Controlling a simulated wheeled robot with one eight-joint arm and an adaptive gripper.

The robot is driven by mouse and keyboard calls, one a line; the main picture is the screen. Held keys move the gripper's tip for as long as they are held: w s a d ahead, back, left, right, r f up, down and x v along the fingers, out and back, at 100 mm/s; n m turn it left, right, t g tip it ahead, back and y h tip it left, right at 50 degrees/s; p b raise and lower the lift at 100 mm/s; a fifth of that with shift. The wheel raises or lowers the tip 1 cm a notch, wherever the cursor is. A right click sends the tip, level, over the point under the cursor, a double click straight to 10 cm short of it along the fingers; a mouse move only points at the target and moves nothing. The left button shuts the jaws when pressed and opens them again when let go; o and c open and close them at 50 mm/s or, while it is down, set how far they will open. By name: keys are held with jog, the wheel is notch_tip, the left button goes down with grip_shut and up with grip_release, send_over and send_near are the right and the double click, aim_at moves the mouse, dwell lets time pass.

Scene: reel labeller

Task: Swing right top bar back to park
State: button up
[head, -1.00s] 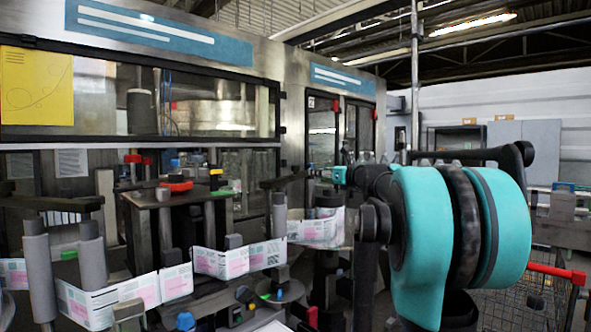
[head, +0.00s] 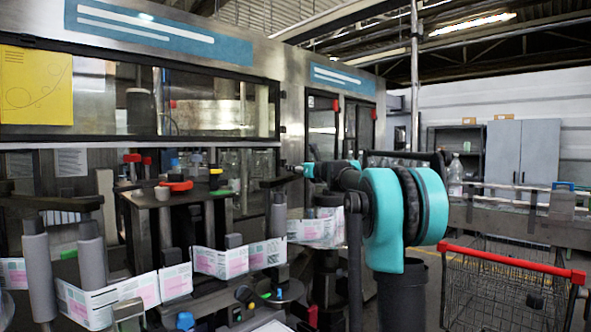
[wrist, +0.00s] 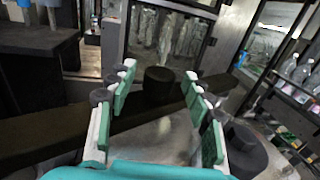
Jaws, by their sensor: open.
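The right top bar (head: 283,181) is a dark, flat bar above the grey rollers on the right of the labeller. In the wrist view the dark bar (wrist: 70,140) runs slantwise across the picture, with a short black knob (wrist: 158,86) standing up from it. My gripper (wrist: 160,78) is open, its teal-padded fingers on either side of the knob with a gap on each side. In the head view my gripper (head: 303,170) is at the bar's right end; I cannot tell whether it touches. My arm hides part of what lies behind it.
A printed label web (head: 220,263) runs around grey rollers below the bar. Another dark bar (head: 50,203) is at the left. Bottles (wrist: 300,72) show at the wrist view's right.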

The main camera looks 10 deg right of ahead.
jog(key=shift+w+a, duration=0.35)
jog(key=shift+w, duration=0.2)
grip_shut()
